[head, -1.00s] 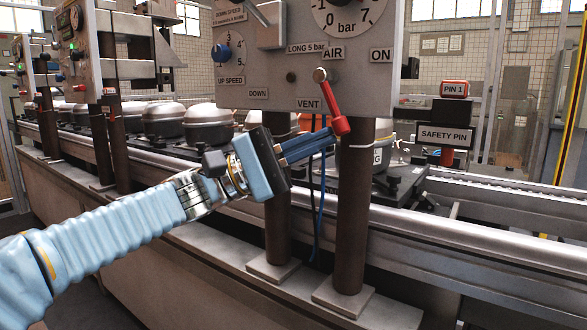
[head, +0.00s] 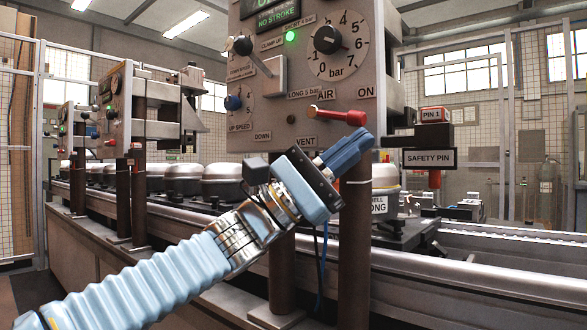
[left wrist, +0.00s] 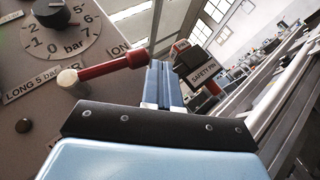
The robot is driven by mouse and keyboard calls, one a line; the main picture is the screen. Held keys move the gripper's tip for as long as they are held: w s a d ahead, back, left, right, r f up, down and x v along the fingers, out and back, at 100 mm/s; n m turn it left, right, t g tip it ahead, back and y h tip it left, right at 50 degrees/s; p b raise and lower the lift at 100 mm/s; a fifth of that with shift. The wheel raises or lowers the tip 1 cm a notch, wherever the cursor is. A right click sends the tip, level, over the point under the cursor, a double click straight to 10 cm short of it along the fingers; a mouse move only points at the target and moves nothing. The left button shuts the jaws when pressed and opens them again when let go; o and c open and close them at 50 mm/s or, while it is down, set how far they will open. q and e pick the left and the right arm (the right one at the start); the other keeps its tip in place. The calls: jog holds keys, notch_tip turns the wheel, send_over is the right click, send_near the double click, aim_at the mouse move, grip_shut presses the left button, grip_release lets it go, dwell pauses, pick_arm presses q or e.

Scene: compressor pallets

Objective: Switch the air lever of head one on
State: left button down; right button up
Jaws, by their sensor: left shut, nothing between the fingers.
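The red air lever (head: 338,115) is on the grey control panel (head: 270,113), below the AIR label. It points right, nearly level and tilted slightly down, with its red end below the ON label. My left gripper (head: 362,143) is shut and empty, its blue fingertips just under the lever's red end. In the left wrist view the lever (left wrist: 103,68) runs from its pale pivot to the red end beside my fingers (left wrist: 158,72). Whether they touch is unclear. My right gripper is out of view.
A SAFETY PIN block (head: 429,158) stands to the right. Brown posts (head: 355,235) and a conveyor rail (head: 480,245) lie below.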

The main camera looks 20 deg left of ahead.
pick_arm(q)
jog(key=shift+s+d+r, duration=0.15)
jog(key=shift+d+r, duration=0.3)
jog(key=shift+r, duration=0.3)
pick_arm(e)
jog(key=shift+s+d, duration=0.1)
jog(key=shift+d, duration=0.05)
pick_arm(q)
jog(key=shift+r, duration=0.1)
jog(key=s+a+f+b, duration=0.1)
jog(key=f, duration=0.5)
jog(key=s+a+f+b, duration=0.1)
jog(key=s+a+f, duration=0.1)
jog(key=f, duration=0.4)
jog(key=shift+f, duration=0.25)
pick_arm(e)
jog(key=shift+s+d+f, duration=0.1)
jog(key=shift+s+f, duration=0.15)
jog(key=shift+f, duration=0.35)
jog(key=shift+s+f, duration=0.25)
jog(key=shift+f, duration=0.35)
pick_arm(q)
jog(key=shift+s, duration=0.1)
